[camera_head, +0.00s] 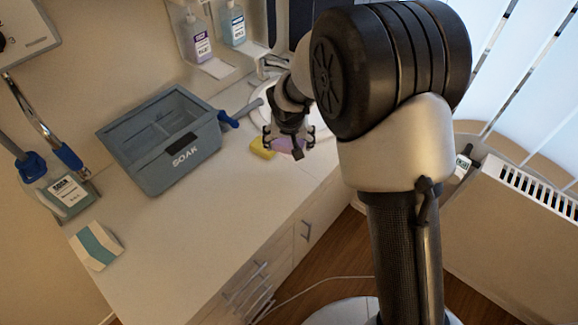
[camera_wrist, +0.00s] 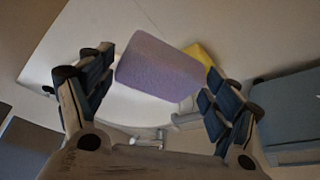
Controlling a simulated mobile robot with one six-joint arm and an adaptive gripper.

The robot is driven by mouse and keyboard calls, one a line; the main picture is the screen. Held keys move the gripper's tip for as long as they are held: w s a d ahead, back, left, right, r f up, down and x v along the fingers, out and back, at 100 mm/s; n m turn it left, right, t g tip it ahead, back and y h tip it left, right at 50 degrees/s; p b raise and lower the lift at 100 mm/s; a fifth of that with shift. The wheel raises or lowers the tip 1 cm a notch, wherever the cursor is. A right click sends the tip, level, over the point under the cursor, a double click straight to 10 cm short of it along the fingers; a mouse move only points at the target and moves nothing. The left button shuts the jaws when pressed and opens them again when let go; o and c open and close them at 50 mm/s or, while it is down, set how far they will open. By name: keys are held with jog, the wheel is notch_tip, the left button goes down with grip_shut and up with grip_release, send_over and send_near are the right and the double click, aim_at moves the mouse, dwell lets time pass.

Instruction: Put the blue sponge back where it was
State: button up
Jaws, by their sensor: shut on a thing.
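A lavender sponge (camera_wrist: 158,72) sits between the fingers of my gripper in the wrist view; no clearly blue sponge shows. My gripper (camera_head: 290,140) is shut on it, with a finger on each side. In the head view the lavender sponge (camera_head: 288,147) shows partly behind the fingers, low over the counter's front edge; I cannot tell whether it touches the counter. A yellow sponge (camera_head: 262,148) is just left of it on the counter. In the wrist view the yellow sponge (camera_wrist: 200,56) is partly hidden behind the lavender one and a finger.
A grey-blue tub (camera_head: 185,158) marked SOAK stands left on the counter (camera_head: 210,230). A white round basin (camera_head: 262,112) lies behind my gripper. Bottles (camera_head: 196,40) stand at the back. The front counter is clear.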

aim_at(289, 167)
notch_tip(289, 167, down, 10)
jog(key=b, duration=0.3)
jog(key=shift+f+b, duration=0.2)
jog(key=shift+b, duration=0.1)
jog(key=o, duration=1.1)
jog(key=shift+c, duration=0.2)
jog(key=shift+r, duration=0.15)
